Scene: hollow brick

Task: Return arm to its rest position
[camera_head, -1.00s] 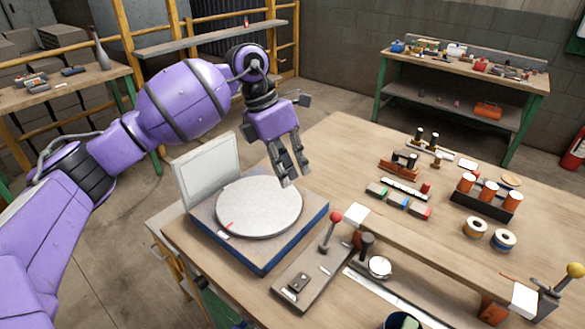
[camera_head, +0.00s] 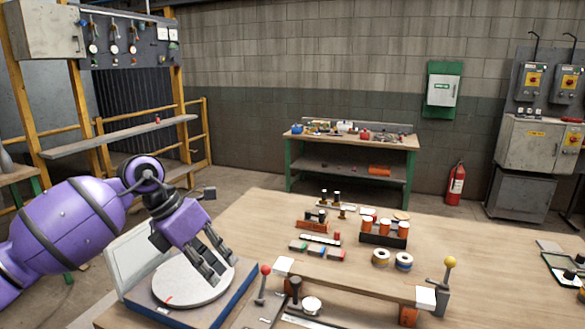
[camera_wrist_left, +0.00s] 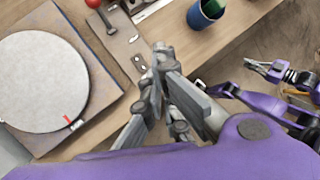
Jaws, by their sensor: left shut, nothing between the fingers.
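My left arm, purple with dark joints, comes in from the left in the head view. My left gripper (camera_head: 224,274) is shut and empty, pointing down in front of the right part of a round grey disc (camera_head: 180,285) on a blue-edged base. In the left wrist view its fingers (camera_wrist_left: 160,60) lie close together with nothing between them. The disc (camera_wrist_left: 42,80) with its red mark lies left of them. A purple arm with a small gripper (camera_wrist_left: 262,70), apparently my right one, shows at the right edge there; its jaws are too small to judge.
A red-knobbed lever (camera_head: 265,270) stands right of the disc. A yellow-knobbed lever (camera_head: 449,263), orange-topped spools (camera_head: 385,226) and small blocks occupy the wooden table (camera_head: 470,235). A blue cup (camera_wrist_left: 205,13) stands near the table edge. A light panel (camera_head: 135,255) rises behind the disc.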

